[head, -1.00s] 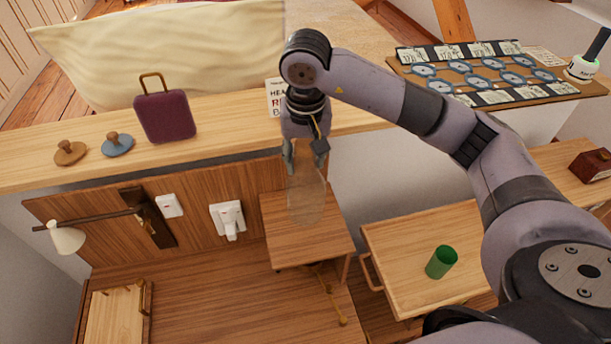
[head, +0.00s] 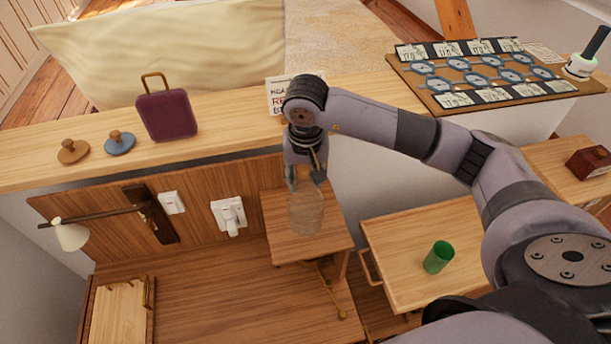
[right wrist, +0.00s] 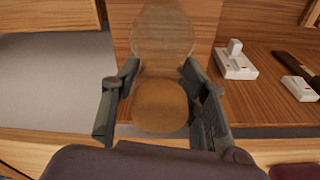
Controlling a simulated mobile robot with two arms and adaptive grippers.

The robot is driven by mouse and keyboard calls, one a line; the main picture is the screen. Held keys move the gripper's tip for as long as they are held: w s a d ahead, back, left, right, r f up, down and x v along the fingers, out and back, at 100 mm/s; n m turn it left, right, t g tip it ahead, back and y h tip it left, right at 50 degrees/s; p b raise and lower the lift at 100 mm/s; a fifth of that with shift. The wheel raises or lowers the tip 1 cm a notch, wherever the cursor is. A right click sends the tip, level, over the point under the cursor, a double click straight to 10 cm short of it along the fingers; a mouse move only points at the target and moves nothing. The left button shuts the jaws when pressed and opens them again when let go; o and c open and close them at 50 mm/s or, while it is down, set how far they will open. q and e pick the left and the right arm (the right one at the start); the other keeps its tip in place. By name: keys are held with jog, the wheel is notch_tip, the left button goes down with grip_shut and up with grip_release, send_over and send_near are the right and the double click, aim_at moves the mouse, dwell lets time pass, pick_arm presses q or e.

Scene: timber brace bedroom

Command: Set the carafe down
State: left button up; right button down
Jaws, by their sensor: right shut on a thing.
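The carafe (head: 306,212) is a clear, faintly tinted vessel, hard to see against the wood. My right gripper (head: 305,182) is shut on its upper part and points down. In the right wrist view the carafe (right wrist: 161,38) shows between the two fingers of the right gripper (right wrist: 160,82), its rounded body beyond them. In the head view it overlaps the top of a small wooden table (head: 332,240). I cannot tell whether its base touches that top. My left gripper is not in view.
A wooden desk with a green cup (head: 438,257) stands to the right. The ledge behind my gripper carries a purple bag (head: 166,115), two knobbed pieces and a sign (head: 277,96). A white socket fitting (head: 229,215) and a lamp (head: 70,235) are at left.

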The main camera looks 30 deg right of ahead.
jog(key=c, duration=0.9)
grip_release()
jog(key=shift+c, duration=0.2)
jog(key=shift+r, duration=0.1)
jog(key=r+b, duration=0.1)
jog(key=r, duration=0.2)
jog(key=r+b, duration=0.1)
jog(key=r, duration=0.3)
jog(key=s+r+b, duration=0.1)
jog(key=r, duration=0.2)
jog(key=shift+a+r, duration=0.15)
jog(key=shift+a, duration=0.1)
jog(key=shift+s+r, duration=0.2)
jog(key=shift+r, duration=0.65)
jog(key=shift+s+f, duration=0.1)
